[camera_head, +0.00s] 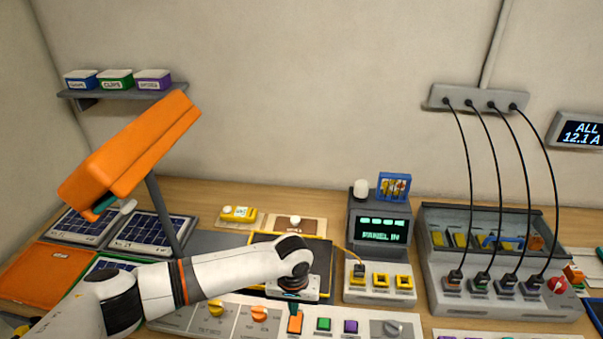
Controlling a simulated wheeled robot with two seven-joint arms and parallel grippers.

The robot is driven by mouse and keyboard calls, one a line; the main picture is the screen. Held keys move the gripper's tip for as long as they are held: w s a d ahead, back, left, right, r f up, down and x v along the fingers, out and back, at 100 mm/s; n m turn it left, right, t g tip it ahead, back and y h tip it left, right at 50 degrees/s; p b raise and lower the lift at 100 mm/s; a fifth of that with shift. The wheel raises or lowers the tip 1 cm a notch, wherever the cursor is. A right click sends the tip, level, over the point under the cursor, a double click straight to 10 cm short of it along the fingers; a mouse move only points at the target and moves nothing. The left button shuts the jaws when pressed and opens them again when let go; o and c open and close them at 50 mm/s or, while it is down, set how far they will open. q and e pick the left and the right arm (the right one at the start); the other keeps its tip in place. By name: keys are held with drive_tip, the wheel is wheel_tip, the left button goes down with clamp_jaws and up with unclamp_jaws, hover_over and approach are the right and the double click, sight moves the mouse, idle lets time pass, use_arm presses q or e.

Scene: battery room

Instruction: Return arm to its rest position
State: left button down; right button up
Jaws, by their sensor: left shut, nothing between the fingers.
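My left arm (222,275) comes in from the lower left and reaches over the front control panel (270,303). My left gripper (293,309) points down, shut and empty. Its fingertips are at the orange block-shaped button (295,322) on the panel; I cannot tell whether they touch it. The wrist and gripper body hide part of the yellow-edged dark mat (320,250) behind. My right gripper does not show.
An orange lamp head (130,150) hangs at left above solar panels (80,226). A grey display unit (380,228) stands behind the panel. At right, a grey box (435,285) has several black cables plugged in. A shelf (120,92) holds small boxes.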

use_arm(q)
drive_tip(key=s+d+r+m+h, duration=0.1)
drive_tip(key=s+d+m+h, duration=0.1)
drive_tip(key=s+d, duration=0.3)
drive_tip(key=s+d+m+h, duration=0.2)
drive_tip(key=s+d+h, duration=0.1)
drive_tip(key=s, duration=0.5)
drive_tip(key=s+a+r+n+t+y, duration=0.15)
drive_tip(key=s+a, duration=0.25)
drive_tip(key=a, duration=0.5)
drive_tip(key=s+a+n+t+y, duration=0.1)
drive_tip(key=s+a+y, duration=0.15)
drive_tip(key=a, duration=0.55)
drive_tip(key=s+a+n+t+y, duration=0.1)
drive_tip(key=s+a, duration=0.3)
drive_tip(key=a, duration=0.5)
wheel_tip(320, 180, down, 34)
drive_tip(key=s+g+b, duration=0.1)
drive_tip(key=s+b, duration=0.1)
drive_tip(key=b, duration=0.5)
drive_tip(key=s+a+f+g+b, duration=0.1)
drive_tip(key=s+f+b, duration=0.3)
drive_tip(key=s+f, duration=1.2)
wheel_tip(320, 180, down, 4)
drive_tip(key=shift+a+r+m+b, duration=0.1)
drive_tip(key=shift+a+m+b, duration=0.25)
drive_tip(key=shift+a, duration=0.55)
